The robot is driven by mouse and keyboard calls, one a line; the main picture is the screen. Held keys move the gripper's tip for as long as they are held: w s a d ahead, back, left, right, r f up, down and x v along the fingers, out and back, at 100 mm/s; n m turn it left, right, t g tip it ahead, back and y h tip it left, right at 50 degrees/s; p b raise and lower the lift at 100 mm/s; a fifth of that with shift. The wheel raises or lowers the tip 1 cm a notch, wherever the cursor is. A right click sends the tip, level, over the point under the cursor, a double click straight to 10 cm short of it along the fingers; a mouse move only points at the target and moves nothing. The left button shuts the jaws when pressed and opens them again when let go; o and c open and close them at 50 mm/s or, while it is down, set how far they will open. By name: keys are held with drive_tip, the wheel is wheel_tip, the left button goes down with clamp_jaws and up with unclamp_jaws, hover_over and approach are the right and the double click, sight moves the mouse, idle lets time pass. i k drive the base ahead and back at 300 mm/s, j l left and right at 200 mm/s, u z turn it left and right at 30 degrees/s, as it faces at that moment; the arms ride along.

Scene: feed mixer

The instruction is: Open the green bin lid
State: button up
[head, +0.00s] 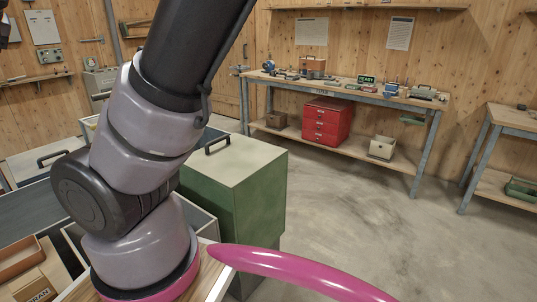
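The green bin (262,208) stands just right of my arm in the head view. Its pale, flat lid (250,160) lies level on top, shut, with a black bar handle (217,143) near its far left edge. My arm covers the bin's left side. The arm rises from the lower left and leaves the picture at the top. My gripper is not in view, so its state and its distance from the lid are hidden.
Another pale lid (25,164) with a black handle is at the left, partly behind my arm. A workbench (350,92) with tools stands at the back, a red drawer cabinet (325,122) on its lower shelf. The concrete floor (350,210) right of the bin is clear.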

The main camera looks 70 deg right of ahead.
sight(227, 160)
drive_tip(key=z, duration=1.95)
drive_tip(key=i+l+u, duration=0.2)
drive_tip(key=l, duration=0.35)
drive_tip(key=i, duration=0.05)
